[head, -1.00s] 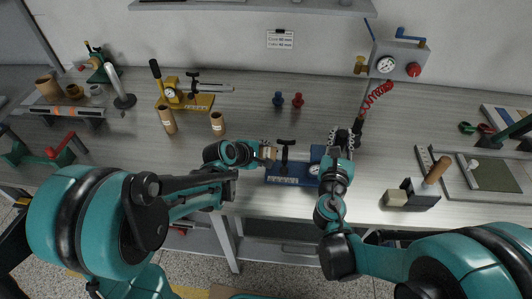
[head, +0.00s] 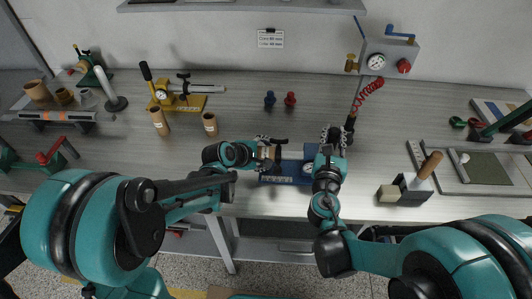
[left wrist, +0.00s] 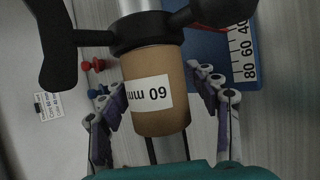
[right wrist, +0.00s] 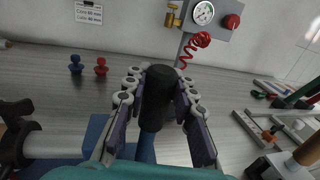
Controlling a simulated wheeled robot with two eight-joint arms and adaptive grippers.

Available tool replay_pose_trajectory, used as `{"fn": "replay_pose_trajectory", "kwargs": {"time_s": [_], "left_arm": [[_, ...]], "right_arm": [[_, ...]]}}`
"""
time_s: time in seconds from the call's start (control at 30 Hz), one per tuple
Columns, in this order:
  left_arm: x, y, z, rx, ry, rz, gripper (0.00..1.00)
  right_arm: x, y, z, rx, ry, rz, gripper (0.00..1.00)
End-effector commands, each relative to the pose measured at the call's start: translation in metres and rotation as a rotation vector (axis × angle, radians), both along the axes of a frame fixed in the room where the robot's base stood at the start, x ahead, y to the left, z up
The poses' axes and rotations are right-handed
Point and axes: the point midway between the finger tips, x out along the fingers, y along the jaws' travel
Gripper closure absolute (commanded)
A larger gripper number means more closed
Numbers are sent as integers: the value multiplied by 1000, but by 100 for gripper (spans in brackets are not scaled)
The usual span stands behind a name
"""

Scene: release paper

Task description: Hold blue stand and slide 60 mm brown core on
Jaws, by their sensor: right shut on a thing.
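The brown core (left wrist: 157,85), labelled 60 mm, is around the shaft of the blue stand (left wrist: 211,28) in the left wrist view. Its far end is close to a black collar with a T-shaped handle (left wrist: 130,38). My left gripper (left wrist: 157,82) is open, with its fingers on both sides of the core and narrow gaps beside it. In the head view, the blue stand (head: 278,178) lies between my arms. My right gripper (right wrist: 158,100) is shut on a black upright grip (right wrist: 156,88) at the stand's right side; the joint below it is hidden.
A yellow stand (head: 188,103) and two brown tubes (head: 160,122) (head: 210,124) are at the back left. Blue (head: 270,98) and red (head: 290,99) pegs stand behind the blue stand. A block with a wooden handle (head: 414,187) stands to the right.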

Motion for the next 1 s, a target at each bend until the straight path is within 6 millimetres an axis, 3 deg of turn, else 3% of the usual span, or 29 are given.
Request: {"fn": "replay_pose_trajectory", "kwargs": {"time_s": [0.23, 0.7, 1.0], "left_arm": [[-7, 5, 8, 1, 0, 1, 39], [-45, 31, 46, -1, 0, 1, 39], [-50, 35, 52, 0, 0, 0, 39]], "right_arm": [[0, 0, 0, 0, 0, 0, 100], [0, 0, 0, 0, 0, 1, 100], [0, 0, 0, 0, 0, 0, 100]]}}
